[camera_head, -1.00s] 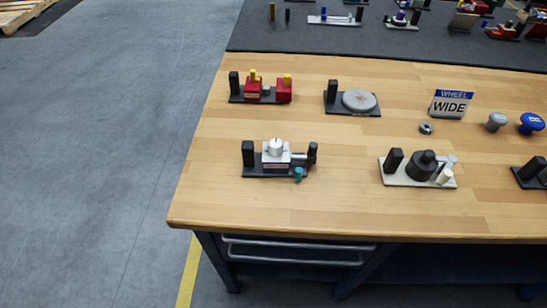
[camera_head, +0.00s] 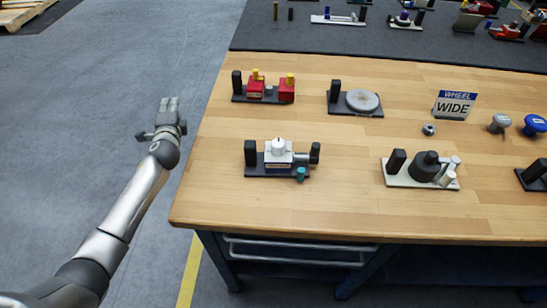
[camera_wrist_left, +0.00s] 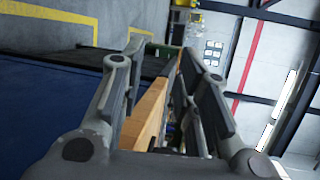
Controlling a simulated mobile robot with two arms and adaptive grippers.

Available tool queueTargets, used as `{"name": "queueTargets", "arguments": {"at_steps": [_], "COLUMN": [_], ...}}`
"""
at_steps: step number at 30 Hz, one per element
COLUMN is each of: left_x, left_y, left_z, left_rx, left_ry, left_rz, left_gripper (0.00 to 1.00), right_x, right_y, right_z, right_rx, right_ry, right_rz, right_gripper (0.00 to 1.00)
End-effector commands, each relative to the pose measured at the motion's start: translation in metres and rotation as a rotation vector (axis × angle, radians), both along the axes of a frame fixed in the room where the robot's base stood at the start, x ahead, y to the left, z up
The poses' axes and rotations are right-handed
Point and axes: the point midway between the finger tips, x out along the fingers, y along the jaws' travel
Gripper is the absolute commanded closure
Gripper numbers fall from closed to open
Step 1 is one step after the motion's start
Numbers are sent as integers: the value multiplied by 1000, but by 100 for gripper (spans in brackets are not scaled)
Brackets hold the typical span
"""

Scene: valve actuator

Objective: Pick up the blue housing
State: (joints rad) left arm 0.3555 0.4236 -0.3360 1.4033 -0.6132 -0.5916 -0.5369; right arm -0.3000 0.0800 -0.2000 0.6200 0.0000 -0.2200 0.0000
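No plainly all-blue housing stands out. The nearest match is a white, block-shaped housing (camera_head: 278,155) with a dark blue band low on its front, on a black plate at the left front of the wooden bench. A black post stands left of it, and a dark cylinder and a teal knob (camera_head: 301,174) sit at its right. My left gripper (camera_head: 169,105) is over the floor, left of the bench edge and apart from the housing. In the left wrist view its fingers (camera_wrist_left: 163,60) are spread with nothing between them. My right gripper is not in view.
The wooden bench (camera_head: 330,215) carries a red unit (camera_head: 257,91), a grey disc on a plate (camera_head: 362,101), a black unit on a pale plate (camera_head: 426,168), a "WHEEL WIDE" sign (camera_head: 454,104) and a blue knob (camera_head: 536,125). The bench front is clear.

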Motion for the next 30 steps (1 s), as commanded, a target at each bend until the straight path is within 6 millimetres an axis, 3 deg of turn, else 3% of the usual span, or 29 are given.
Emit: {"name": "queueTargets", "arguments": {"at_steps": [1, 6, 9, 11, 15, 21, 30], "left_x": [5, -1, -17, -30, -66, -127, -229], "left_y": [-12, -53, -83, -103, -147, -202, -258], "left_z": [37, 125, 157, 168, 174, 158, 130], "left_rx": [78, 335, 474, 552, 716, 916, 1186], "left_ry": [-39, -111, -119, -108, -47, 91, 304], "left_rz": [-18, -44, -56, -66, -102, -200, -437], "left_gripper": [70, 70, 70, 70, 70, 70, 70], "right_x": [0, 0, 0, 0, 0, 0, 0], "right_y": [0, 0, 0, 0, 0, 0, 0], "right_z": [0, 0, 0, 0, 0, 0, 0], "right_rx": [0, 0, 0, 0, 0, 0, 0], "right_ry": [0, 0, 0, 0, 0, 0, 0], "right_rz": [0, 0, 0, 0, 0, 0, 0], "right_gripper": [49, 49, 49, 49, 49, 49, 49]}}
